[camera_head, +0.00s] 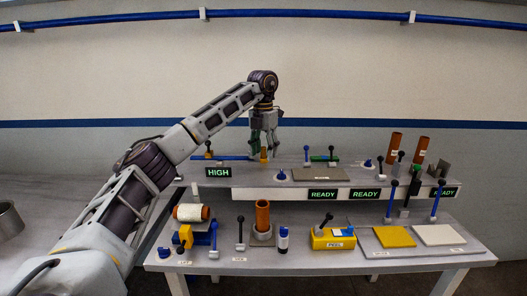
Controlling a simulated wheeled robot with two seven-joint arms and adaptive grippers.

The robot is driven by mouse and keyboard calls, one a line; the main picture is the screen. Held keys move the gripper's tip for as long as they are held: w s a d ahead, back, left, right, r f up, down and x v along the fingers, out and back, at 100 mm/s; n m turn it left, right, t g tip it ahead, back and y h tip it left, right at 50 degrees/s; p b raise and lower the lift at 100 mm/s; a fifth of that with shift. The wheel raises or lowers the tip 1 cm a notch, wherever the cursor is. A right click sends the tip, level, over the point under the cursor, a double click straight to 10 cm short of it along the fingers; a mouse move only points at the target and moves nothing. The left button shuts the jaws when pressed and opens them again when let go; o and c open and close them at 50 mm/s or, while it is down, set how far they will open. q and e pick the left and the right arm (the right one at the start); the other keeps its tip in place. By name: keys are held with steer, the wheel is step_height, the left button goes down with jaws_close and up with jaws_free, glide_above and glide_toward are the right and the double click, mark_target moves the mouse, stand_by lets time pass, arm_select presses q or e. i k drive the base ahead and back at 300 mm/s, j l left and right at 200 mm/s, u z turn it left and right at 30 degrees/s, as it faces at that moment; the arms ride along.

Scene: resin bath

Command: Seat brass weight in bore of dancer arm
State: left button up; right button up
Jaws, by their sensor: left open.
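My left gripper (265,152) reaches over the back shelf from the left, pointing down, with its fingers open. A small brass-coloured piece (264,157), which looks like the brass weight, stands at its fingertips on the shelf. The fingers partly cover it, and I cannot tell whether they touch it. A long blue bar (228,158), which may be the dancer arm, lies just left of the piece. Its bore is too small to make out. My right gripper is not in view.
The raised shelf (260,180) carries a black-knobbed lever (306,154), a grey plate (318,174) and orange tubes (395,142).

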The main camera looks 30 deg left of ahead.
mark_target(256, 159)
steer(key=i+j, duration=0.75)
